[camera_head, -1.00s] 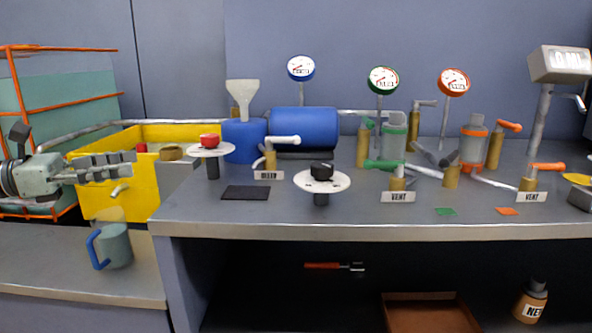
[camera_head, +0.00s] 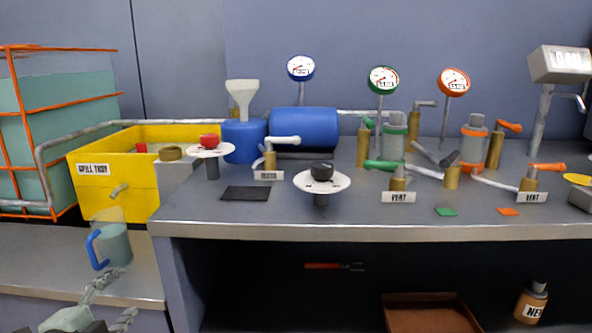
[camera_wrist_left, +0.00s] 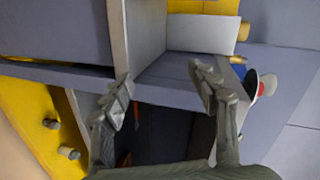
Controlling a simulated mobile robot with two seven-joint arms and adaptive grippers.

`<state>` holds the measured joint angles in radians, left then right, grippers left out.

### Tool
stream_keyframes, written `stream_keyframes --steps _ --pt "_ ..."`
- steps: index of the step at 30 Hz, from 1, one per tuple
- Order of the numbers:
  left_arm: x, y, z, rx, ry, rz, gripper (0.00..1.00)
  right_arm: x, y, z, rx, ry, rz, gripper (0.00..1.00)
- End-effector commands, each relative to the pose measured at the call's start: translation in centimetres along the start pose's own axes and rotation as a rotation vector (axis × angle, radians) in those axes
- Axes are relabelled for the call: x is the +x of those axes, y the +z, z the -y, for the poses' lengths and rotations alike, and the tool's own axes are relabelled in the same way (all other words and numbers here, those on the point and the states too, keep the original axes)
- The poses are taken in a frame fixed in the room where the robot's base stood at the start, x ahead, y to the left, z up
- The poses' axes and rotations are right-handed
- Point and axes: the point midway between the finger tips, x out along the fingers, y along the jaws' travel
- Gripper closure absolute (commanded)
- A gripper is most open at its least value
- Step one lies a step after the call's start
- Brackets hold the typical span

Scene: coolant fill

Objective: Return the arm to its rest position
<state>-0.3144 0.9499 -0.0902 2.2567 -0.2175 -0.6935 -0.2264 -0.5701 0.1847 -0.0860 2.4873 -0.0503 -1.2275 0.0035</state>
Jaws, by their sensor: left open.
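My left gripper (camera_head: 113,300) is at the bottom left of the head view, in front of and below the lower side counter. Its grey fingers are spread with nothing between them. The left wrist view shows the same open gripper (camera_wrist_left: 160,84) with both fingers apart and empty, and grey panels and a dark opening beyond. The head view cuts off most of the arm at the bottom edge. My right gripper is in neither view.
A measuring jug (camera_head: 114,246) with a blue handle stands on the side counter (camera_head: 40,262), close beyond my gripper. A yellow spill tray (camera_head: 110,185) stands behind it. The main workbench (camera_head: 360,230) bears valves, gauges and a blue tank (camera_head: 304,128).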

Motion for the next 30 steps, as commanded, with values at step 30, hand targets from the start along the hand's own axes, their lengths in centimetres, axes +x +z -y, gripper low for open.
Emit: stream_keyframes --steps 30 --pt "-12.8 -2.4 -17.9 -0.811 0.433 0.437 0.40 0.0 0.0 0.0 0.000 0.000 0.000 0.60"
